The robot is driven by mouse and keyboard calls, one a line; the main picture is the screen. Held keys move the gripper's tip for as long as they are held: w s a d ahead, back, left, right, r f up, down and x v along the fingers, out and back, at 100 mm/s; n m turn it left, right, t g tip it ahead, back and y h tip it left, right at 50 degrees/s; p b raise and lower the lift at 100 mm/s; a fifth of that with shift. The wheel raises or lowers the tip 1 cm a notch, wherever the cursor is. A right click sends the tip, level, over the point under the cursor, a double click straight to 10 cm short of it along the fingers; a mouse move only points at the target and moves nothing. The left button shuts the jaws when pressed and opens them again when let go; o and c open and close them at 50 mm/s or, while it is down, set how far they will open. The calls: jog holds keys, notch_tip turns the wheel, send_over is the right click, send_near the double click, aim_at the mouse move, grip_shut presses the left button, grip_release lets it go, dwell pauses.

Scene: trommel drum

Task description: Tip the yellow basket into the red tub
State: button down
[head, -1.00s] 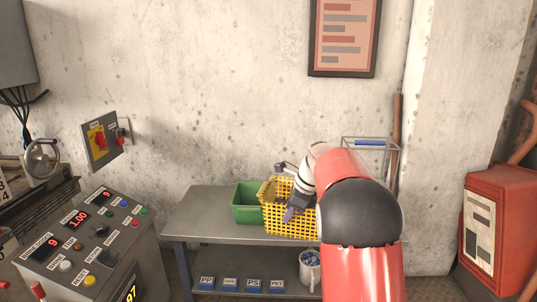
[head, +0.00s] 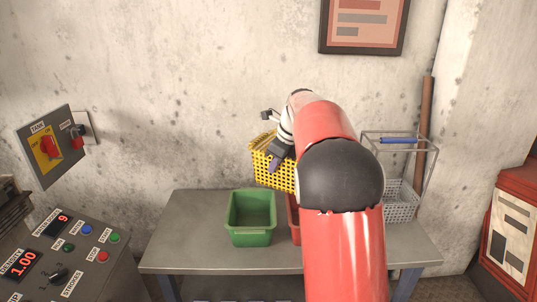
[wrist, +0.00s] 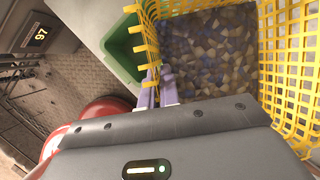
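The yellow basket (head: 272,166) hangs in the air above the table, roughly upright. In the wrist view the yellow basket (wrist: 288,70) holds many small brown, grey and bluish pieces. My gripper (head: 277,157) is at the basket's near side; its purple fingers (wrist: 157,88) are closed together at the basket's wall. The red tub (head: 293,218) stands on the table just right of the green tub, below the basket, mostly hidden behind my arm.
The green tub (head: 251,218) stands empty on the grey table (head: 190,230). A grey wire basket with a blue handle (head: 400,200) stands at the table's right. The control panel (head: 70,260) is at lower left. The table's left part is clear.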

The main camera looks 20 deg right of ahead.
aim_at(275, 178)
jog(key=shift+w, duration=0.15)
jog(key=shift+f, duration=2.5)
notch_tip(275, 178, up, 4)
jog(key=t+y, duration=0.2)
jog(key=shift+f+t, duration=0.25)
jog(key=shift+t, duration=0.05)
jog(key=shift+r+t+y, duration=0.8)
jog(key=shift+t+y, duration=0.2)
jog(key=shift+y, duration=0.2)
jog(key=shift+s+d+r+t+y, duration=0.2)
jog(key=shift+r+t+y, duration=0.15)
jog(key=shift+t+y, duration=0.3)
jog(key=shift+f+b, duration=0.2)
jog(key=shift+b, duration=0.55)
jog(key=t+y+b, duration=0.1)
jog(key=b, duration=0.2)
jog(key=shift+s+d+r, duration=0.1)
jog(key=shift+s, duration=0.1)
jog(key=shift+s+d+t+b, duration=0.1)
jog(key=shift+t+b, duration=0.25)
jog(key=shift+b, duration=0.5)
